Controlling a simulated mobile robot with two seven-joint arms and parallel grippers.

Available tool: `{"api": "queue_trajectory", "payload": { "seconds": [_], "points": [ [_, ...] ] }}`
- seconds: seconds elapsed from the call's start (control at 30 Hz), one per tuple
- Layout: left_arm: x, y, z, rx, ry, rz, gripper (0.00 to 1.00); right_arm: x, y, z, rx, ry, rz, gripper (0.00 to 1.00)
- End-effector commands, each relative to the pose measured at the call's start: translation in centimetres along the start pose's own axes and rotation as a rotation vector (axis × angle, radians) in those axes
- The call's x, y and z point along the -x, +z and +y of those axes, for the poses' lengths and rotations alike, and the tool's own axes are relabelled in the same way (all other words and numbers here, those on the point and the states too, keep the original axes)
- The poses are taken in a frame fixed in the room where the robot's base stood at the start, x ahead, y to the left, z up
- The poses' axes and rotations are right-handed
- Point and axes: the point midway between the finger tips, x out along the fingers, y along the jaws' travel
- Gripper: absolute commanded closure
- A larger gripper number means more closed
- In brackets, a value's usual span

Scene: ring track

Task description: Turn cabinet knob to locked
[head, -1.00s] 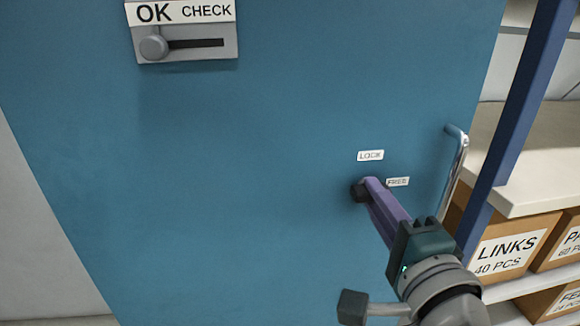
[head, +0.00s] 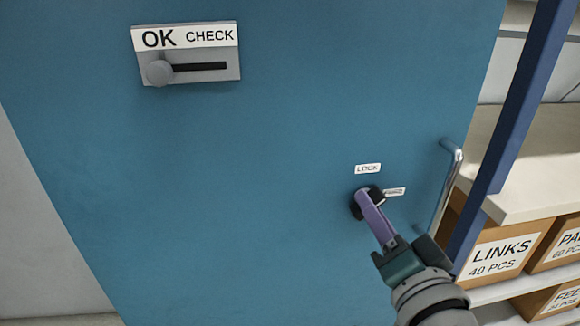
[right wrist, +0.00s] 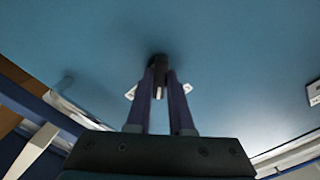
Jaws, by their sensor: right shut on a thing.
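The cabinet knob (head: 357,209) is small and dark and sits low on the right side of the blue door. A LOCK label (head: 367,168) is above it and a FREE label (head: 394,192) is to its right, partly blocked. My right gripper (head: 366,202) has its purple fingers shut on the knob, coming in from the lower right. In the right wrist view the dark knob (right wrist: 158,72) is between the two fingertips (right wrist: 160,80). The fingers cover much of the knob, so I cannot tell which label it points at. My left gripper is not in view.
The blue cabinet door (head: 230,200) fills the middle. A metal handle (head: 445,190) stands out right of the knob, near my right wrist. A slider plate (head: 190,75) marked OK and CHECK is at the upper left. A shelf with labelled boxes (head: 505,250) is at the right.

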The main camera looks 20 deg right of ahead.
Motion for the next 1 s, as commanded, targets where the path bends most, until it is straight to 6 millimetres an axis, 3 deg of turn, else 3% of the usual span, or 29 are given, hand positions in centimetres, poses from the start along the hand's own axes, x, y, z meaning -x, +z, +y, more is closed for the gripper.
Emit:
{"api": "queue_trajectory", "payload": {
  "seconds": [0.6,1.0],
  "points": [
    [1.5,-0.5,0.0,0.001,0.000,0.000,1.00,-0.1,-0.1,-0.1,0.566,0.000,0.002,1.00],
    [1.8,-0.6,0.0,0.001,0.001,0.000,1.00,0.0,-0.1,-0.1,0.788,0.000,0.004,1.00]
  ]
}}
